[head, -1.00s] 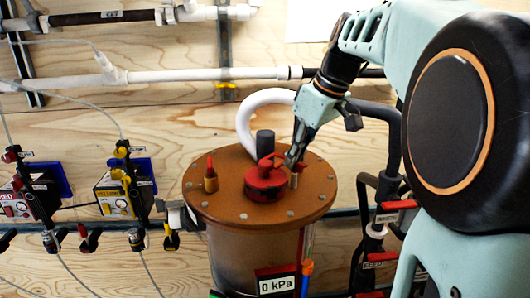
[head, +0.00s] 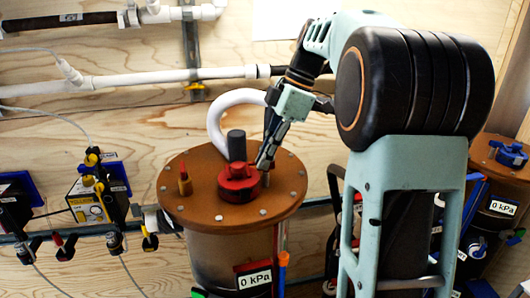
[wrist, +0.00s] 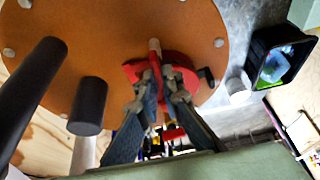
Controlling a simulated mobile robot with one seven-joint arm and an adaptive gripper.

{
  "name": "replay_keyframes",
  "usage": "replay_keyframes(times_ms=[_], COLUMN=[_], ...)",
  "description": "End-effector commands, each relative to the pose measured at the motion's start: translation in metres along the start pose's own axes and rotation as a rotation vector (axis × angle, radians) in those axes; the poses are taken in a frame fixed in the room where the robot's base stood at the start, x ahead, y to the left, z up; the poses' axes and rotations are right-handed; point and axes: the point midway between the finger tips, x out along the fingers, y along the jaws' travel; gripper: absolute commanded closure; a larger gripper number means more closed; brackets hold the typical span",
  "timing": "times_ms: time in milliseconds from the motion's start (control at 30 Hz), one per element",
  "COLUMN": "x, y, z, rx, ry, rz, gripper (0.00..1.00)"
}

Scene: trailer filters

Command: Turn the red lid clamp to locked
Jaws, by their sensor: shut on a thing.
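The red lid clamp (head: 239,182) sits on top of the round brown lid (head: 285,206) of a tank, near its middle. My gripper (head: 263,165) reaches down from the upper right to the clamp's right side. In the wrist view, my gripper (wrist: 159,82) has its fingers on either side of a red part of the clamp (wrist: 141,69) and is shut on it. A pale post (wrist: 154,46) stands right at the fingertips. The fingers hide part of the clamp, and its locked marking cannot be read.
A white hose (head: 217,115) curves behind. A gauge (head: 253,278) below reads 0 kPa. A second tank with a blue clamp (head: 508,153) stands at right.

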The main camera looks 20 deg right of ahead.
Motion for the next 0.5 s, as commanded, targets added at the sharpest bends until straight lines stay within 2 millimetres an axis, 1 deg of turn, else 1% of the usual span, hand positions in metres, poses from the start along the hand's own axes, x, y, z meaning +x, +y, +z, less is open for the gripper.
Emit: replay_keyframes(times_ms=[200,500], x=[-0.0006,0.0], y=[0.0001,-0.0001], z=[0.0,0.0003], rx=[-0.063,-0.085], ry=[-0.001,-0.003], rz=[-0.026,-0.034], gripper=[1.0,1.0])
